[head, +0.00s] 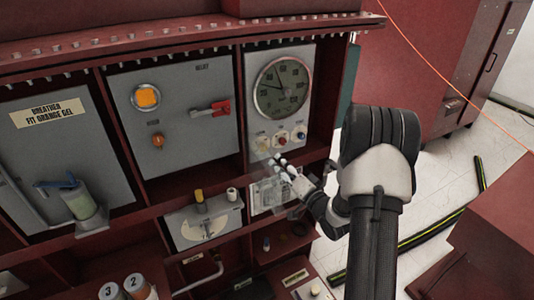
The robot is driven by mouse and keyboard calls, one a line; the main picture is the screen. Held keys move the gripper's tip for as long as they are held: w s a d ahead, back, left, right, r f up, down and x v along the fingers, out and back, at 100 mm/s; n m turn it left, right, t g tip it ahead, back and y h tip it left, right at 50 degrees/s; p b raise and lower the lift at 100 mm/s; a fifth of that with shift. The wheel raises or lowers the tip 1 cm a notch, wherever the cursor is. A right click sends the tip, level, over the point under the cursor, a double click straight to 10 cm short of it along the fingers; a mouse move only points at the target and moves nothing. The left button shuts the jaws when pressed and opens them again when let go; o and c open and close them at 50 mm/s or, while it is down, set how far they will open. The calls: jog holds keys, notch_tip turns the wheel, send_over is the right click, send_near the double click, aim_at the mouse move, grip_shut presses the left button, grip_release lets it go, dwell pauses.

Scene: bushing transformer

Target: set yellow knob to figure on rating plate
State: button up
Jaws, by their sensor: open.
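My gripper (281,169) is open and appears empty, in front of the cabinet just below the round gauge. Below the gauge is a row of small knobs: a yellowish one (262,143) at left, a red one (281,138) in the middle and a blue one (299,132) at right. Another yellow knob (200,201) stands upright on a grey box with a pale dial (205,228), left of and below my gripper. I cannot tell where its setting points. A pale plate (262,197) behind my gripper is partly covered; its marks are too small to read.
The round gauge (283,87) sits above the knobs. A red lever (211,109) and an orange lamp (148,97) are on the panel to the left. Red cabinet dividers frame each bay. A white knob (232,194) stands beside the yellow one.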

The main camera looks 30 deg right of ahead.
aim_at(264, 149)
jog(key=w, duration=0.6)
jog(key=w+a, duration=0.1)
jog(key=w, duration=0.2)
jog(key=shift+w+b, duration=0.2)
jog(key=shift+b, duration=0.2)
jog(key=shift+c, duration=0.2)
grip_shut()
